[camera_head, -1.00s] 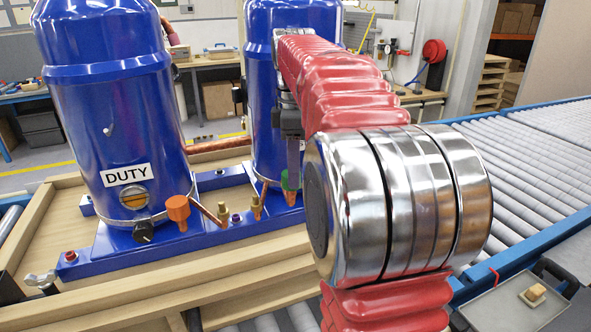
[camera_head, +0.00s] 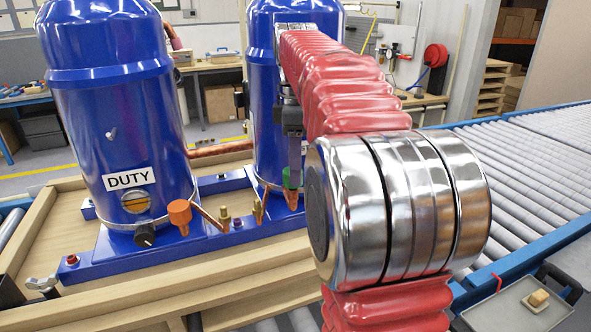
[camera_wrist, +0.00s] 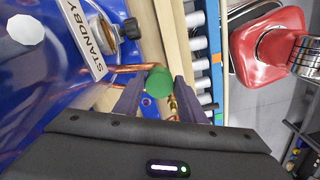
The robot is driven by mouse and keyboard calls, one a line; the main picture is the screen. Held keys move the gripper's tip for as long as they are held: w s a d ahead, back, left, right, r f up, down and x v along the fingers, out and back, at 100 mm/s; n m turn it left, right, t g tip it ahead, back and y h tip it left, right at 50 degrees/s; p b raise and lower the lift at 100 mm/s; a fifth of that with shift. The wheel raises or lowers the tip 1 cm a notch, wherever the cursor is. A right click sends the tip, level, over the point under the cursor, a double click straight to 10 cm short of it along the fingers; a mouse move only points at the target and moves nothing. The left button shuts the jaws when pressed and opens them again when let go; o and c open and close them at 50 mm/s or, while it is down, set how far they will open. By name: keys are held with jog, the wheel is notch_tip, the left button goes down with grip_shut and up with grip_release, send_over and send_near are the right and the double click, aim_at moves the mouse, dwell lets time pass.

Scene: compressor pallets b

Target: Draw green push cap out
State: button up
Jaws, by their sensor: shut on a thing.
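The green push cap (camera_wrist: 159,82) shows between the two fingertips of my gripper (camera_wrist: 157,92) in the wrist view. It sits at the end of a copper pipe stub beside the blue compressor marked STANDBY (camera_wrist: 88,40). In the head view the green cap (camera_head: 291,178) is partly hidden by my gripper (camera_head: 294,165), whose dark fingers come down on it from above. The gripper is shut on the cap. The copper stub (camera_head: 291,198) shows just below the cap. I cannot tell whether the cap is still seated on the stub.
The blue DUTY compressor (camera_head: 115,110) stands to the left, with an orange cap (camera_head: 179,212) on its pipe. A wooden pallet (camera_head: 200,275) lies under both. A grey tray (camera_head: 520,306) with a small tan block is at lower right. A roller conveyor (camera_head: 540,160) runs at right.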

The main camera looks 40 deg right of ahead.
jog(key=shift+r, duration=1.5)
